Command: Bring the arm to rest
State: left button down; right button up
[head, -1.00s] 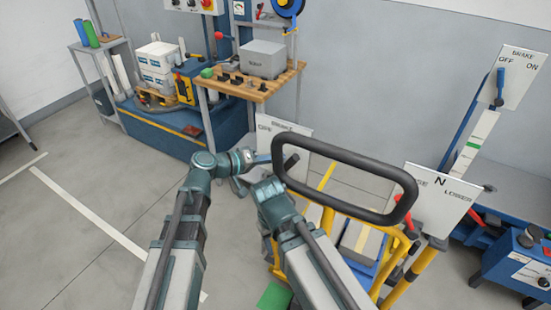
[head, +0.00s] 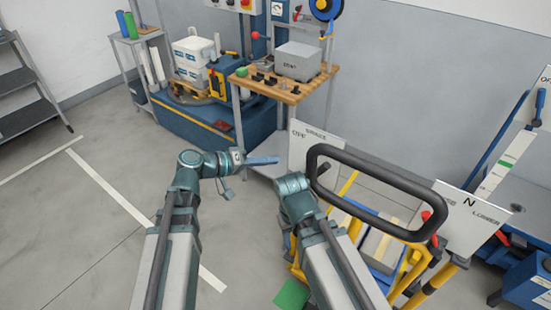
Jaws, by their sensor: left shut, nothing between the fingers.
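My left arm comes in from the lower left and bends to the right at its wrist. My right arm reaches up beside the cart. Its wrist is near the left end of the loop handle, and its fingers are hidden.
The yellow cart (head: 452,272) with the loop handle stands close at right. Behind is a wooden-topped bench (head: 290,95) with a grey box (head: 298,62). A blue machine (head: 535,285) is at far right. A grey shelf (head: 30,117) is at left. The floor at left is clear.

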dwell(0.4)
pick_arm(q)
jog(key=s+d+f+m+g+y+p, duration=0.25)
jog(key=s+f+g+y, duration=0.25)
jog(key=s+f, duration=0.35)
jog(key=s+a+f+g+y, duration=0.1)
jog(key=s+a+f+y, duration=0.2)
jog(key=s+a+y, duration=0.3)
jog(key=s+y, duration=0.1)
jog(key=y, duration=0.2)
jog(key=shift+s+a+f+m+g+y, duration=0.25)
jog(key=shift+a+f+m+g+y, duration=0.05)
jog(key=shift+a+f+m, duration=0.05)
